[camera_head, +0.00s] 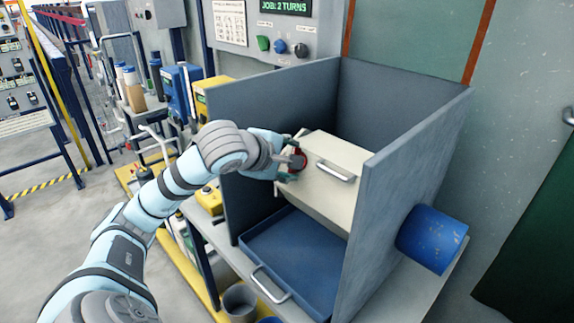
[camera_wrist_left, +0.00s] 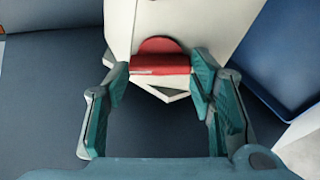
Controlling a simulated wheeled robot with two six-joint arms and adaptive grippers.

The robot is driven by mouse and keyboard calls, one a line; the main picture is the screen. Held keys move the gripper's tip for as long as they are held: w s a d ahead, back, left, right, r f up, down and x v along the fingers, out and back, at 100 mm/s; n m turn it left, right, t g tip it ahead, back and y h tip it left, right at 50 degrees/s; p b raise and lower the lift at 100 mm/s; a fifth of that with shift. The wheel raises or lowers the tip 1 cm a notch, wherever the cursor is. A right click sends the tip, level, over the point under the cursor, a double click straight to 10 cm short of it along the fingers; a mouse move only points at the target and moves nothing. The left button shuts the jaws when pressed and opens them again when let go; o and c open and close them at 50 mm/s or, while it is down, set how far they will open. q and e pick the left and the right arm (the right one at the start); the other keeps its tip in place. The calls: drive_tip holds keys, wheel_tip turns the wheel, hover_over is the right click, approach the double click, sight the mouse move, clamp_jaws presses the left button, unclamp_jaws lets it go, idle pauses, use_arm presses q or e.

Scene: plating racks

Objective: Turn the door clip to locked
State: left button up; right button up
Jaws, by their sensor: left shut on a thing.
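The door clip (camera_head: 301,158) is a red part on the left edge of the cream front (camera_head: 322,196), which has a metal handle (camera_head: 337,171). In the left wrist view the clip (camera_wrist_left: 160,64) shows as a red bar before a round red disc, next to a white piece marked with a dark outline. The bar lies across the picture there. My left gripper (camera_head: 292,160) is at the clip. My right gripper is not in view.
Grey panels (camera_head: 412,150) stand around the cream unit on the left, right and back. A blue tray (camera_head: 255,243) with a handle lies below it. A blue cylinder (camera_head: 432,238) sticks out at the right. A control box (camera_head: 275,30) with knobs is behind.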

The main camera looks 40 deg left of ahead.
use_arm(q)
drive_tip(key=shift+f+m+t+b, duration=0.15)
drive_tip(key=shift+m+t+b, duration=0.15)
drive_tip(key=shift+m+b, duration=0.75)
drive_tip(key=shift+m, duration=0.35)
drive_tip(key=o, duration=1.2)
drive_tip(key=shift+c, duration=0.2)
wheel_tip(320, 180, up, 10)
